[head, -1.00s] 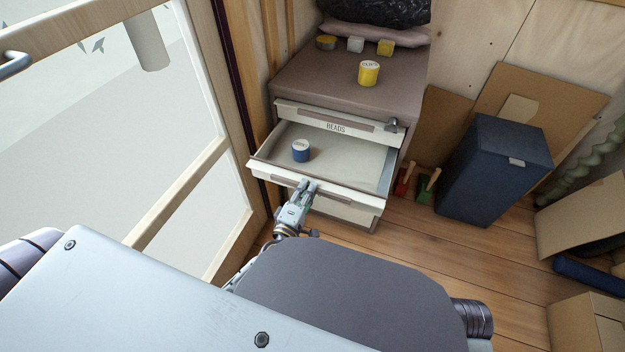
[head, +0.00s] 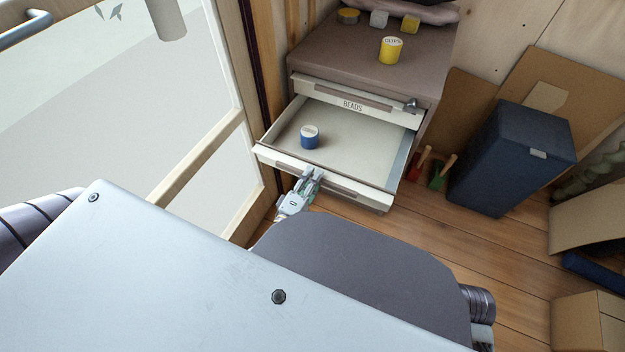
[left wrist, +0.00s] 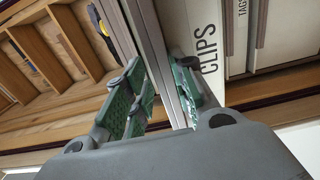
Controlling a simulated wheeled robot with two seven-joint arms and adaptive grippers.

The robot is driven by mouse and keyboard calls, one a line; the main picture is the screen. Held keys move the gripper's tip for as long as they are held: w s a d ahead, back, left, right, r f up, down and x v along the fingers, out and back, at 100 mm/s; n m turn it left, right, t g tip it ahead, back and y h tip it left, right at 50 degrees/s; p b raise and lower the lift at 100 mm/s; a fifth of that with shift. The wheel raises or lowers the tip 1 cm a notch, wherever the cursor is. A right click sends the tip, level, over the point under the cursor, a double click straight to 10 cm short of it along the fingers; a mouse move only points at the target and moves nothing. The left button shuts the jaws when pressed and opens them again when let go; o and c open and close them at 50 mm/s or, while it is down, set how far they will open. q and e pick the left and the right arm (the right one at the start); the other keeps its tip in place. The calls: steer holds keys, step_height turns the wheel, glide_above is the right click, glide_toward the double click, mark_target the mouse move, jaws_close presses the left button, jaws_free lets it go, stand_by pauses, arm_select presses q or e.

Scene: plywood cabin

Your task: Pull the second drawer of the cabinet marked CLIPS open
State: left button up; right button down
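The cabinet (head: 365,60) has a top drawer (head: 350,98) marked BEADS, which is shut. The second drawer (head: 350,150) stands well out, with a blue tin (head: 309,138) inside. Its front carries the label CLIPS (left wrist: 207,52) in the left wrist view. My left gripper (head: 311,176) is at the front of this drawer, left of its middle. In the left wrist view its green fingers (left wrist: 165,95) lie on both sides of the grey handle bar (left wrist: 160,50), closed on it.
A yellow tin (head: 390,50) and several small items stand on the cabinet top. A lower drawer marked TAGS (left wrist: 242,20) is shut. A blue bin (head: 515,155) and red and green tools (head: 438,174) stand to the right. A glazed door frame (head: 190,170) is close on the left.

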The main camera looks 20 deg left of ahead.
arm_select(q)
steer(key=shift+o, duration=0.3)
steer(key=shift+w+a+r, duration=0.1)
steer(key=shift+r, duration=0.2)
steer(key=shift+s+f, duration=0.25)
steer(key=shift+f, duration=0.05)
